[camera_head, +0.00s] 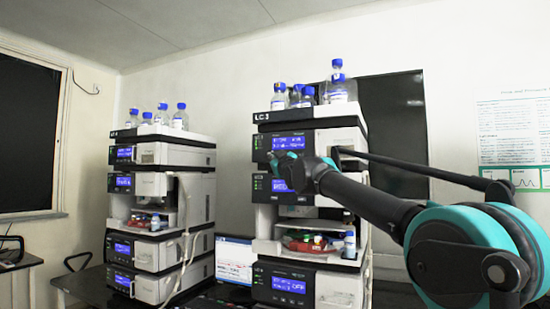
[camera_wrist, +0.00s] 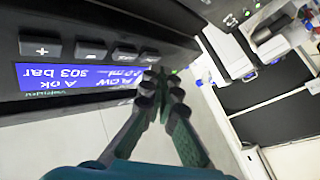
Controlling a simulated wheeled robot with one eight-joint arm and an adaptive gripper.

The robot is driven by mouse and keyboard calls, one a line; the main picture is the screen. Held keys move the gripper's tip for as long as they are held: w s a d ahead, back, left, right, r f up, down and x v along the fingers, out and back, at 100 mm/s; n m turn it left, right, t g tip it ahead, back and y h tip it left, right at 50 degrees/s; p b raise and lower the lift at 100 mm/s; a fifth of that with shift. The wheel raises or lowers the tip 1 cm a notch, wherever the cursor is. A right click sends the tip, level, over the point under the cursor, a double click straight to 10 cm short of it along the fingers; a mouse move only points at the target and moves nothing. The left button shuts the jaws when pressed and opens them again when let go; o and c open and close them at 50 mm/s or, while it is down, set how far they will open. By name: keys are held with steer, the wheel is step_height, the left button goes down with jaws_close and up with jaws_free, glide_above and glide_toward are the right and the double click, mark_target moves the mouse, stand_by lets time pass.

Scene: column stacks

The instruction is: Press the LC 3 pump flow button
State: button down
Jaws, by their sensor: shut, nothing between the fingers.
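The LC 3 stack (camera_head: 262,116) is the nearer column at the middle right of the head view, with blue displays on dark front panels. My gripper (camera_head: 273,157) is in front of its upper panels. In the wrist view a dark panel holds a row of small buttons, among them a plus button (camera_wrist: 40,48), above a lit display (camera_wrist: 75,77) that appears upside down and shows a flow line and "303 bar". My gripper (camera_wrist: 161,78) is shut and empty, its tips by the right end of the button row. Contact with the rightmost button (camera_wrist: 149,58) cannot be told.
A second instrument stack (camera_head: 160,200) stands to the left. Blue-capped bottles (camera_head: 338,88) stand on top of the LC 3 stack. A tray of vials (camera_head: 308,248) sits lower in it. A laptop screen (camera_head: 234,258) shows between the stacks.

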steer(key=shift+s+a, duration=0.1)
steer(key=shift+s, duration=0.2)
steer(key=s, duration=0.1)
steer(key=s+a, duration=0.1)
steer(key=s, duration=0.2)
steer(key=shift+s+a, duration=0.35)
stand_by(0.9)
steer(key=s+d+f+m+g+h, duration=0.2)
steer(key=d+f, duration=0.3)
steer(key=f, duration=0.8)
steer(key=s+d+f+m+g+h, duration=0.1)
steer(key=s+d+f+g, duration=0.15)
steer(key=d+f, duration=0.7)
steer(key=s+d+f+m+g+h, duration=0.1)
steer(key=f+m+g+h, duration=0.15)
steer(key=f, duration=1.45)
steer(key=s+d+f+m+g+h, duration=0.1)
steer(key=s+d+f, duration=0.3)
steer(key=s+f, duration=0.6)
steer(key=s+d+f+m+g+h, duration=0.1)
steer(key=s+d+f+g, duration=0.3)
steer(key=s+f, duration=0.6)
steer(key=s+d+f+m+g+h, duration=0.1)
steer(key=s+d+f, duration=0.4)
steer(key=s+f, duration=0.5)
steer(key=shift+s+d+f+m+g, duration=0.2)
steer(key=shift+d+f+m+g, duration=0.1)
steer(key=shift+f+m+g, duration=0.75)
